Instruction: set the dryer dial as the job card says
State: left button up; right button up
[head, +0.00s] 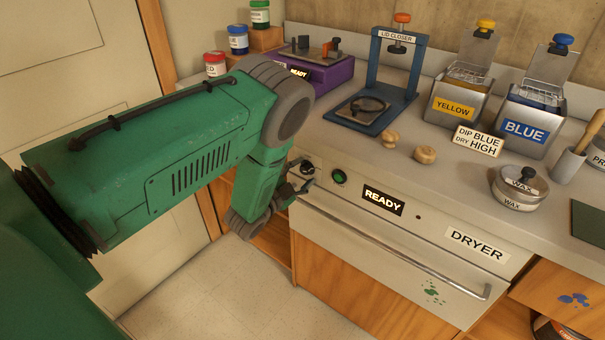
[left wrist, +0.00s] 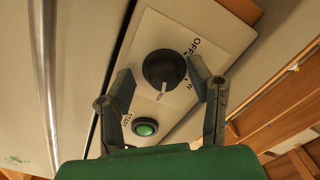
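The job card (head: 478,141) on the counter reads DIP BLUE, DRY HIGH. The dryer (head: 400,240) is built into the counter front, with a lit READY sign (head: 384,200). Its black dial (head: 307,167) sits at the panel's left end. In the left wrist view the dial (left wrist: 164,70) has a pale pointer line facing down the picture, away from the OFF mark. Another mark is partly hidden by a finger; I cannot read the setting surely. My left gripper (left wrist: 160,72) is open, one finger on each side of the dial; contact is not clear. My right gripper is not in view.
A green START button (left wrist: 145,127) is close to the left finger; it also shows in the head view (head: 339,178). The dryer's handle bar (head: 400,250) runs below. A wax pot (head: 519,188), lid closer (head: 385,80), yellow tin (head: 460,98) and blue tin (head: 527,125) stand on the counter.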

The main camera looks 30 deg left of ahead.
pick_arm(q)
jog(key=s+a, duration=0.1)
jog(key=s, duration=1.1)
jog(key=s+d+f+n+g+y, duration=0.2)
jog(key=s+d+f+n+g, duration=0.2)
jog(key=s+f+n+g, duration=0.45)
jog(key=s+d+f+n+g, duration=0.1)
jog(key=s+d+g, duration=0.2)
jog(key=s, duration=0.6)
jog(key=s+d+f+n+g, duration=0.1)
jog(key=s+d+g, duration=0.2)
jog(key=s+g, duration=0.3)
jog(key=s, duration=0.3)
jog(key=shift+s+f, duration=0.3)
jog(key=shift+s, duration=0.1)
